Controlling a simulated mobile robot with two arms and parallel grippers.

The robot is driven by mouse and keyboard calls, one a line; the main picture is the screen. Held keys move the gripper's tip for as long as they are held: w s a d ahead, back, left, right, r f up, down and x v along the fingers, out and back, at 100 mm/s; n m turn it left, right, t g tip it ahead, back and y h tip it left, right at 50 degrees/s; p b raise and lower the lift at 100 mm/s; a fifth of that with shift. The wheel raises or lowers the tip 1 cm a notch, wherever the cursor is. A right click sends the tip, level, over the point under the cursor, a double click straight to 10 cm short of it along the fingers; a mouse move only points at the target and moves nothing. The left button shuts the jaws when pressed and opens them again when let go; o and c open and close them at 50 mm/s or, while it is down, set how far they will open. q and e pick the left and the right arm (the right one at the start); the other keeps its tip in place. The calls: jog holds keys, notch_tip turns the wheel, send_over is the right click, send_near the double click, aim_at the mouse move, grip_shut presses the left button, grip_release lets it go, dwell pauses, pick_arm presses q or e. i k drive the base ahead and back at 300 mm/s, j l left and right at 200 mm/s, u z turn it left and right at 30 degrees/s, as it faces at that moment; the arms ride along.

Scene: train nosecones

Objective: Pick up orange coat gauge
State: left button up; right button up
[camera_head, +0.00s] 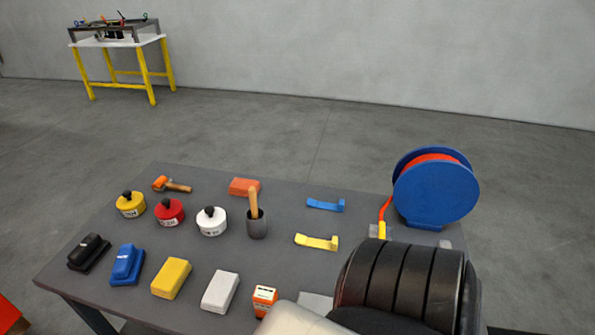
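The orange coat gauge (264,300) is a small upright orange box with a white face, standing near the front edge of the grey table (290,240). A pale rounded arm part of mine covers the table just to its right and in front of it. Neither of my grippers shows in this view; only thick arm links of mine fill the lower right.
A grey block (221,291) and a yellow block (171,278) stand left of the gauge. Behind are white (211,222), red (169,212) and yellow (131,205) pots, a cup with a wooden handle (257,225), and a blue hose reel (435,190).

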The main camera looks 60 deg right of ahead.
aim_at(263, 296)
jog(key=z, duration=0.5)
jog(key=l+z, duration=0.1)
jog(key=z, duration=0.4)
jog(key=i+z, duration=0.1)
jog(key=z, duration=0.4)
jog(key=k+j+z, duration=0.1)
jog(key=j, duration=0.5)
jog(key=k+j+z, duration=0.15)
jog(key=j, duration=0.4)
jog(key=i, duration=0.05)
